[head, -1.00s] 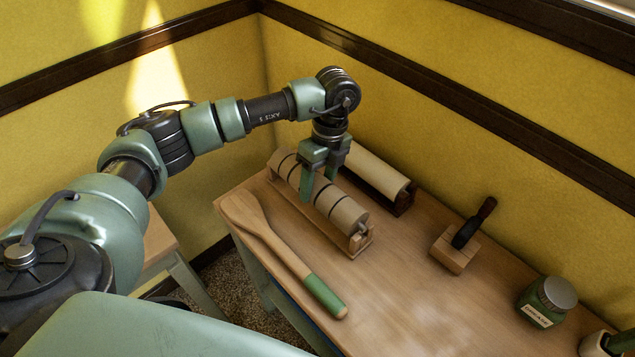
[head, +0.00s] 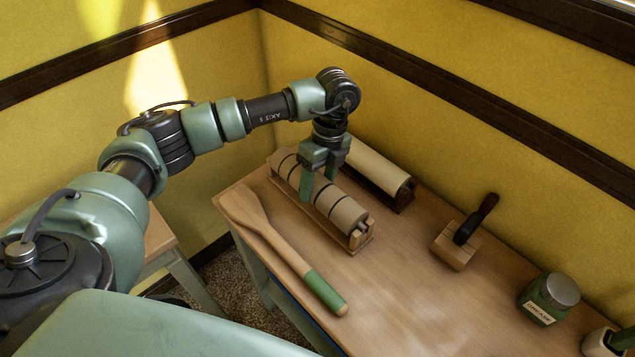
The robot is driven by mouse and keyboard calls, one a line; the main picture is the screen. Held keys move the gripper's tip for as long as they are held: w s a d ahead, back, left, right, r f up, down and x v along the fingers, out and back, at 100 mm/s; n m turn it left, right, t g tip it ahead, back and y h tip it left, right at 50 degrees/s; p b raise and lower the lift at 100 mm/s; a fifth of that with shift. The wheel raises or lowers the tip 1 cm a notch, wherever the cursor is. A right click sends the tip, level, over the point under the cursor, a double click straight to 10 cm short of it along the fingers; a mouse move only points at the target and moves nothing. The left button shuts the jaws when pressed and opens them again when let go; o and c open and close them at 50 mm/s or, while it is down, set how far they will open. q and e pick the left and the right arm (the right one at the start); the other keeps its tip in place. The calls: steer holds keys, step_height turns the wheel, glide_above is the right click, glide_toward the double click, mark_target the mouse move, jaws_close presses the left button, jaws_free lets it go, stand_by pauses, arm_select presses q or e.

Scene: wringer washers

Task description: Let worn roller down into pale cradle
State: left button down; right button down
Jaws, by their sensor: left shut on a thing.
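The worn roller (head: 342,211), pale with dark bands around it, lies lengthwise in or just over the pale cradle (head: 357,241) on the bench. The cradle's near end post stands at the roller's near end. Its far end is partly hidden by the roller. My left gripper (head: 318,186) points down from above and is shut across the roller's middle, one green finger showing on the near side. Whether the roller fully rests on the cradle cannot be told. My right gripper is not in view.
A dark cradle (head: 404,200) with a cream roller (head: 376,166) stands close behind, by the wall. A wooden paddle (head: 270,235) with a green handle end lies in front. A wooden block tool (head: 455,250) and a grease jar (head: 549,298) stand to the right. The bench middle is clear.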

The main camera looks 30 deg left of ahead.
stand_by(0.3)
arm_select(q)
steer(key=shift+f+b, duration=0.35)
steer(key=shift+f, duration=0.2)
steer(key=c, duration=0.5)
jaws_free()
steer(key=shift+o, duration=0.2)
steer(key=shift+s, duration=0.1)
steer(key=shift+r, duration=0.1)
steer(key=shift+s+a+p+v, duration=0.1)
steer(key=shift+s+p+v, duration=0.2)
steer(key=shift+p+v, duration=1)
steer(key=shift+s+a+p+v, duration=0.1)
steer(key=shift+s+p+v, duration=0.15)
steer(key=shift+p+v, duration=1.05)
steer(key=shift+s+a+p+v, duration=0.1)
steer(key=shift+s+p+v, duration=0.2)
steer(key=shift+p+v, duration=0.95)
steer(key=shift+w+r+b, duration=0.15)
steer(key=shift+r+b, duration=0.4)
steer(key=shift+r, duration=0.1)
